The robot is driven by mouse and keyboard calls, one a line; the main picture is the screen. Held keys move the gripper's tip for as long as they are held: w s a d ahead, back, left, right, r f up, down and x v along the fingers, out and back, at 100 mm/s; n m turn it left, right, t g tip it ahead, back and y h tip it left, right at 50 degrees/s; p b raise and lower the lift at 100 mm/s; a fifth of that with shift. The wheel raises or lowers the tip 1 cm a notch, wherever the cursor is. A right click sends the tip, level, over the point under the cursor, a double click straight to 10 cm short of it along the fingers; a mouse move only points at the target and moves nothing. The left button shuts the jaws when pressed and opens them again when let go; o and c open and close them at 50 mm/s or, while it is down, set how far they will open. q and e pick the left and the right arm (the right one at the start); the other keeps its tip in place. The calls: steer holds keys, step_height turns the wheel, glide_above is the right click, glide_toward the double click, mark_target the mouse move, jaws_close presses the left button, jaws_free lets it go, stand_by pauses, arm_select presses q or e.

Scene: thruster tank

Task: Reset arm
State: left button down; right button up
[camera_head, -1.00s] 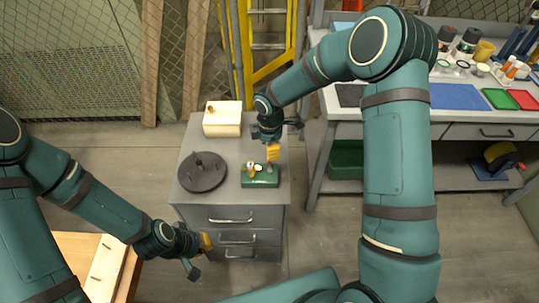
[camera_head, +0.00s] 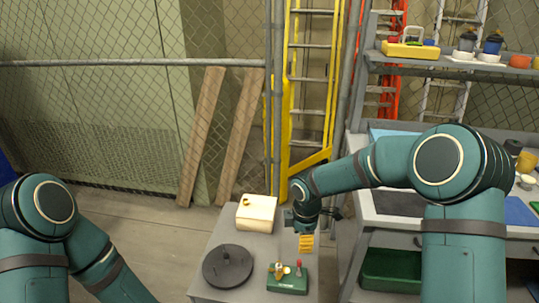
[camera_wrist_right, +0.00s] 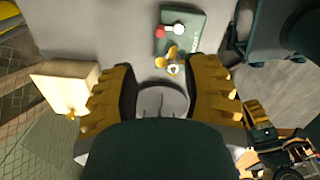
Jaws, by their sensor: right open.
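My right gripper (camera_head: 306,243) hangs above the grey cabinet top, behind the green block. In the right wrist view its two yellow ribbed fingers (camera_wrist_right: 160,78) are spread apart with nothing between them. My right arm is bent, with its elbow at the right of the head view. My left arm (camera_head: 95,262) runs out of the bottom of the head view, so its gripper is hidden there.
The cabinet (camera_head: 216,296) bears a cream box (camera_head: 256,213), a dark round disc (camera_head: 228,266) and a green block (camera_head: 288,284) with small red, white and yellow parts. A workbench (camera_head: 383,212) stands right, with a green bin (camera_head: 392,270) below. A yellow ladder stands behind.

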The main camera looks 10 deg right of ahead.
steer(key=s+a+f+m, duration=0.1)
steer(key=s+f, duration=0.1)
steer(key=s+a+f+m+y, duration=0.1)
steer(key=f, duration=0.1)
steer(key=s+a+f+m+y, duration=0.1)
steer(key=s+a+f+m, duration=0.1)
steer(key=shift+s+f, duration=0.35)
steer(key=s+a+f+m+y, duration=0.1)
steer(key=s+f+m, duration=0.3)
steer(key=s+m, duration=0.3)
steer(key=s+a+f+m+t, duration=0.1)
steer(key=s+f+m, duration=0.3)
steer(key=s+m, duration=0.4)
steer(key=shift+s+f+m+y, duration=0.3)
steer(key=shift+f+y, duration=0.05)
steer(key=shift+y, duration=0.05)
